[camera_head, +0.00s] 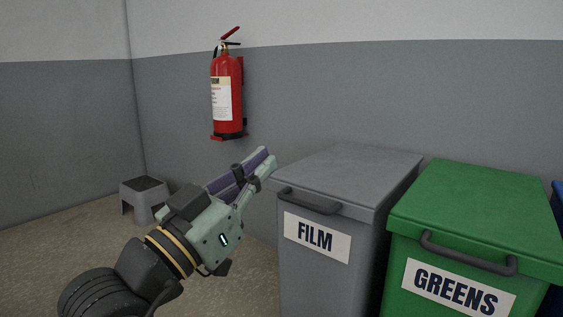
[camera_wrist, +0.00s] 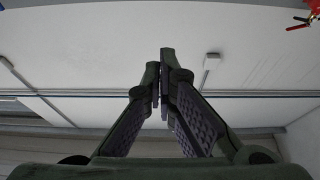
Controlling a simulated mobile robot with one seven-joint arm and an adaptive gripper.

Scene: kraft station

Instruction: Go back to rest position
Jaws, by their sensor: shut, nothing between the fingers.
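My gripper (camera_head: 266,161) is raised in the middle of the head view, pointing up and to the right. It is in front of the wall, just left of the grey bin's lid. In the wrist view my gripper (camera_wrist: 162,75) has its fingertips together, with nothing between them. The wrist camera looks up toward the white upper wall or ceiling (camera_wrist: 100,55).
A grey FILM bin (camera_head: 345,175) and a green GREENS bin (camera_head: 480,210) stand at the right, lids closed. A blue bin (camera_head: 557,200) is partly visible. A red fire extinguisher (camera_head: 227,95) hangs on the wall. A grey step stool (camera_head: 142,205) stands on the floor at left.

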